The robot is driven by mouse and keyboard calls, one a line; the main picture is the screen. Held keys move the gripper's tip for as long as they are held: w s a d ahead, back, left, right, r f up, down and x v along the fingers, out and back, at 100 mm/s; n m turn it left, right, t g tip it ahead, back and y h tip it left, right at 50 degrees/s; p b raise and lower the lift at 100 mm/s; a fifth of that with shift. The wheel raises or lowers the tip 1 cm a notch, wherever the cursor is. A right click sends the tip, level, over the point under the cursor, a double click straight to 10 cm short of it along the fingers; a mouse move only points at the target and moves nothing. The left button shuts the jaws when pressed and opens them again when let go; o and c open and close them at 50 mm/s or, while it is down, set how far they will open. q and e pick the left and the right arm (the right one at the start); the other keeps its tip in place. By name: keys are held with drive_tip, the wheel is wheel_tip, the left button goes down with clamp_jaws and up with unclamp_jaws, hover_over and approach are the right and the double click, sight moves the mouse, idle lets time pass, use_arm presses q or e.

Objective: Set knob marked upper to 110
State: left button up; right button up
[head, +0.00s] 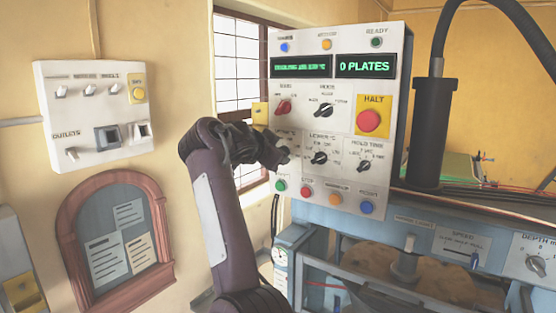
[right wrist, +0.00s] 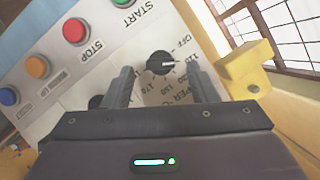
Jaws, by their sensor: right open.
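The upper temperature knob (right wrist: 162,63) is black and round, on the white control panel (head: 334,82). In the right wrist view its light pointer line lies nearly level, toward the right side near the 110 and OFF marks; I cannot tell the exact setting. Its label is partly covered, showing "PER °C". In the head view my gripper covers this knob. My right gripper (head: 281,153) is open in front of the panel. In the right wrist view the right gripper (right wrist: 160,72) has one finger to each side of the knob, with gaps. My left gripper is not in view.
The lower knob (head: 319,158) and hold time knob (head: 363,166) sit right of my gripper. Several round buttons, including STOP (right wrist: 75,31) and START (right wrist: 123,3), line the panel's bottom. A yellow bracket (right wrist: 249,68) juts from the panel's edge near my right finger.

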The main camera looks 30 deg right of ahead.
drive_tip(key=b+v, duration=0.1)
drive_tip(key=v, duration=0.3)
drive_tip(key=shift+s+a+r+b, duration=0.15)
drive_tip(key=shift+s+a+b, duration=0.05)
drive_tip(key=shift+a+b, duration=0.15)
idle(0.3)
